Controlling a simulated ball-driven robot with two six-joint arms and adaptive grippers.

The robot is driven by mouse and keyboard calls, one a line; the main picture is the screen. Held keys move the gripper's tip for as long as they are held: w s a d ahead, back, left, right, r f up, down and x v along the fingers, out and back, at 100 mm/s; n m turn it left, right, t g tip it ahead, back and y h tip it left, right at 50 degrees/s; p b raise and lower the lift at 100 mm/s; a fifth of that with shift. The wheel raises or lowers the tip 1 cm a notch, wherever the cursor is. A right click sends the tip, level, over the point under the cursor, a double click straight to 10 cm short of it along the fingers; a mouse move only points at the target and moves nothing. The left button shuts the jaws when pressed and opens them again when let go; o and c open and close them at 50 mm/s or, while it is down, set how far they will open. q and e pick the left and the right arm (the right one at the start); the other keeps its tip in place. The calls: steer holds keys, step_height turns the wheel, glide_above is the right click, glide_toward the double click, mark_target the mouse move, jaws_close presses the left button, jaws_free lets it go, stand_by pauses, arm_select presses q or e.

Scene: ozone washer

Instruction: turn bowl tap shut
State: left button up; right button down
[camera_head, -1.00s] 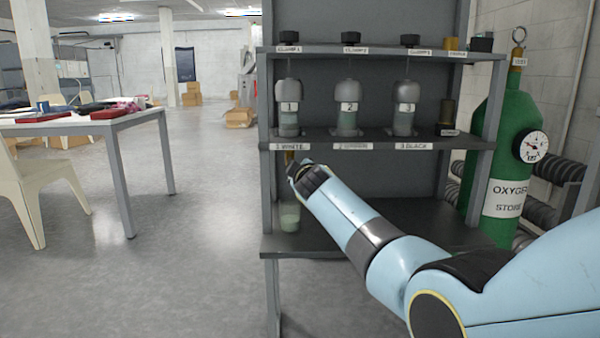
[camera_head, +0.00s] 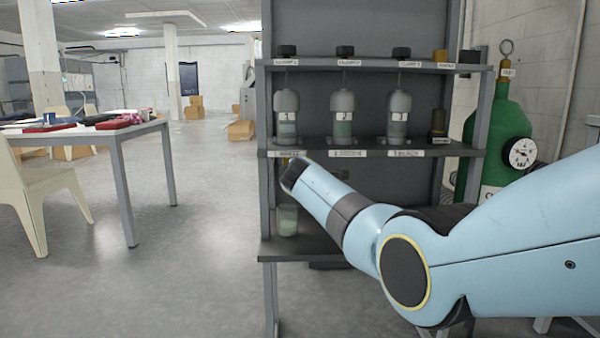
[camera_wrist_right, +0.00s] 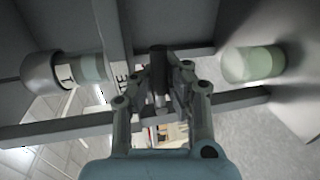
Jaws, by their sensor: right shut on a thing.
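The right gripper (camera_wrist_right: 163,88) is shut on the bowl tap, a small dark cylindrical piece (camera_wrist_right: 158,62) between its fingers in the right wrist view. In the head view my right arm comes in from the right, and the gripper (camera_head: 291,172) is just under the middle shelf, below the leftmost label. The tap is mostly hidden there behind the gripper. A glass bowl with pale green liquid (camera_head: 287,221) stands on the lower shelf below it; it also shows in the right wrist view (camera_wrist_right: 252,64). My left gripper is out of view.
Bottle 1 (camera_head: 287,113), bottle 2 (camera_head: 343,116) and bottle 3 (camera_head: 398,117) stand on the middle shelf (camera_head: 335,145), above the gripper. A green oxygen cylinder (camera_head: 499,130) stands to the right. A table (camera_head: 112,133) and chair are left; the floor between is clear.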

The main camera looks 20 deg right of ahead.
steer(key=shift+s+a+f, duration=0.1)
steer(key=shift+f, duration=0.4)
steer(key=c, duration=1.2)
jaws_free()
steer(key=shift+r, duration=0.3)
steer(key=shift+c, duration=0.2)
steer(key=shift+r, duration=0.1)
steer(key=v, duration=0.8)
